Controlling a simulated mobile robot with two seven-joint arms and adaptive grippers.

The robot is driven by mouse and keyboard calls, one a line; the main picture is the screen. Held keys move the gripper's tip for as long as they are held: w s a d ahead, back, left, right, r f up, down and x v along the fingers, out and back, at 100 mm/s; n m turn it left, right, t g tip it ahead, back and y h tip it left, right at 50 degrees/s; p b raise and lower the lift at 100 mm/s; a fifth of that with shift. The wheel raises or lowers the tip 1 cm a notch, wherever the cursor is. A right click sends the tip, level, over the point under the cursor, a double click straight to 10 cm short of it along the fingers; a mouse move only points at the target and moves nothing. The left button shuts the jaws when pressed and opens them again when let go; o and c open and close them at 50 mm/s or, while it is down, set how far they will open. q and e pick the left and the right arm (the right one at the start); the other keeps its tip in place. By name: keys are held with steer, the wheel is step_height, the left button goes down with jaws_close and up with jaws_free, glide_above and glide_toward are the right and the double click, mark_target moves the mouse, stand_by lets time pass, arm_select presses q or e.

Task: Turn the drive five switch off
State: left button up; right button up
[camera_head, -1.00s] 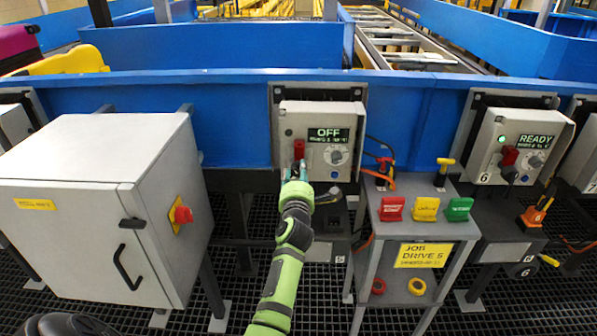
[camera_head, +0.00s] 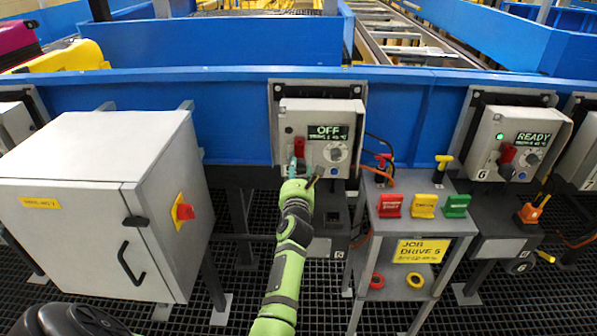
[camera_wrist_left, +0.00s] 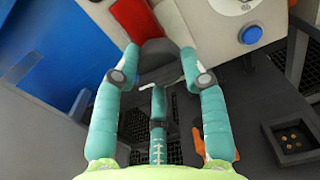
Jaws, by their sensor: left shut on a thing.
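The drive five control box (camera_head: 312,108) is a grey box on the blue conveyor side, and its display (camera_head: 328,132) reads OFF. Its red switch handle (camera_head: 299,147) points upright, left of a round dial (camera_head: 335,152). My left gripper (camera_head: 299,167) is at the lower end of this handle. In the left wrist view, the fingers are on either side of the handle's dark grey part (camera_wrist_left: 158,58), with the red part (camera_wrist_left: 170,22) beyond it. The gripper is shut on the switch handle. My right gripper is not in view.
A grey stand (camera_head: 400,235) labelled job drive 5 holds red, yellow and green tags and padlocks to the right. A large grey cabinet (camera_head: 90,205) with a red knob (camera_head: 184,212) stands left. Another box (camera_head: 520,145) reading READY is farther right.

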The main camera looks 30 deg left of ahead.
arm_select(q)
steer(key=shift+n, duration=0.6)
steer(key=o, duration=1.1)
steer(key=shift+o, duration=0.2)
steer(key=v, duration=0.7)
steer(key=shift+d, duration=0.2)
steer(key=shift+s, duration=0.15)
